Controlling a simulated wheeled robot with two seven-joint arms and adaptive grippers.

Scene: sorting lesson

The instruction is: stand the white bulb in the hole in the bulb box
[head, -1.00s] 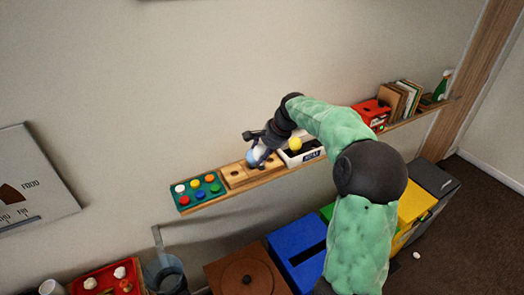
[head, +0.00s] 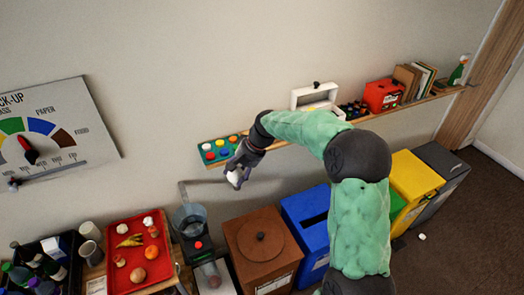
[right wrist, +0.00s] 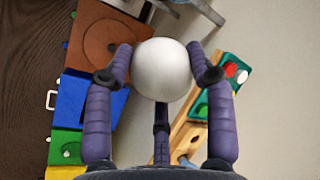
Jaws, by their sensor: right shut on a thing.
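The white bulb (head: 234,179) is held in my right gripper (head: 235,174), in front of and just below the shelf's left end. In the right wrist view the bulb (right wrist: 163,69) shows as a round white globe between the two fingertips; its base is hidden. A wooden block (right wrist: 187,140) lies on the shelf in the right wrist view, apart from the bulb. My right arm mostly covers that stretch of shelf in the head view. A white box with a raised lid (head: 300,99) stands behind my arm. I cannot tell which is the bulb box. My left gripper is out of view.
A green tray (head: 214,151) of coloured round pieces sits at the shelf's left end. A red box (head: 382,95) and books stand farther right. Below are a brown bin (head: 258,262), a blue bin (head: 303,213), other bins and a red tray (head: 118,233).

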